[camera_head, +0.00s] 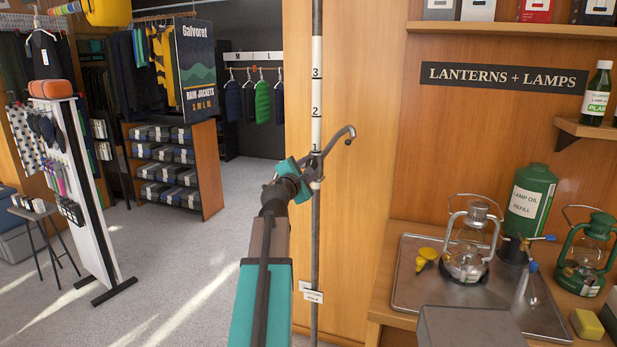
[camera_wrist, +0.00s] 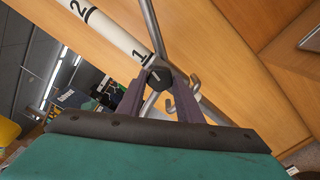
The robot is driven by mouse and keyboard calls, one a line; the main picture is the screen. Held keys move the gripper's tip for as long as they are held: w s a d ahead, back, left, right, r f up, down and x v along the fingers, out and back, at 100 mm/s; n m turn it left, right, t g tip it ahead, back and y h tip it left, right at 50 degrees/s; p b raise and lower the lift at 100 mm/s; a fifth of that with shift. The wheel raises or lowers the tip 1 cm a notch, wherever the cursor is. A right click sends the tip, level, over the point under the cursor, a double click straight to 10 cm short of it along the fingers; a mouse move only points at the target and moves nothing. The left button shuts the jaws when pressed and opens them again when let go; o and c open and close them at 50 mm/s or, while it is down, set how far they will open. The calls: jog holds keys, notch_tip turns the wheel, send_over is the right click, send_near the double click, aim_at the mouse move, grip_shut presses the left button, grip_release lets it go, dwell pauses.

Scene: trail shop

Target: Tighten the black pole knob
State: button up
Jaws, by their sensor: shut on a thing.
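The upright pole (camera_head: 316,90) has a white band marked 1, 2 and 3 and a grey hook (camera_head: 343,139) reaching to the right. My gripper (camera_head: 304,168) is at the pole just below the 1 mark, at the hook's clamp. In the wrist view the black knob (camera_wrist: 158,77) sits between the fingers of my gripper (camera_wrist: 160,88), below the 1 on the white band (camera_wrist: 110,32). The fingers are closed around the knob. In the head view the knob is hidden by my gripper.
Open carpet lies at left.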

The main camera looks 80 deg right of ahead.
jog(key=shift+m+b, duration=2.85)
jog(key=shift+m, duration=0.25)
jog(key=o, duration=1)
jog(key=shift+o, duration=0.2)
jog(key=shift+p, duration=0.3)
